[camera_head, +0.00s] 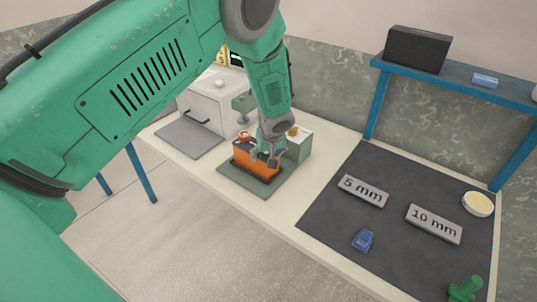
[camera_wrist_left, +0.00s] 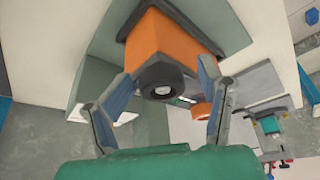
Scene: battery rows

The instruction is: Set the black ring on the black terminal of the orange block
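The orange block (camera_head: 258,163) stands on a grey-green tray (camera_head: 236,176) on the bench; it also shows in the left wrist view (camera_wrist_left: 165,42). The black ring (camera_wrist_left: 160,76) is at one end of the block, with a pale round centre that appears to be the black terminal inside it. An orange ring (camera_head: 244,136) is at the block's other end; it also shows in the left wrist view (camera_wrist_left: 200,112). My left gripper (camera_head: 266,155) is over the block. Its fingers are spread on either side of the black ring, apparently without touching it. My right gripper is not in view.
A white cabinet (camera_head: 207,104) and a grey-green box (camera_head: 298,145) stand behind the block. A dark mat (camera_head: 330,215) to the right holds 5 mm (camera_head: 363,190) and 10 mm (camera_head: 434,224) plates, a blue piece (camera_head: 363,241) and a green piece (camera_head: 465,288).

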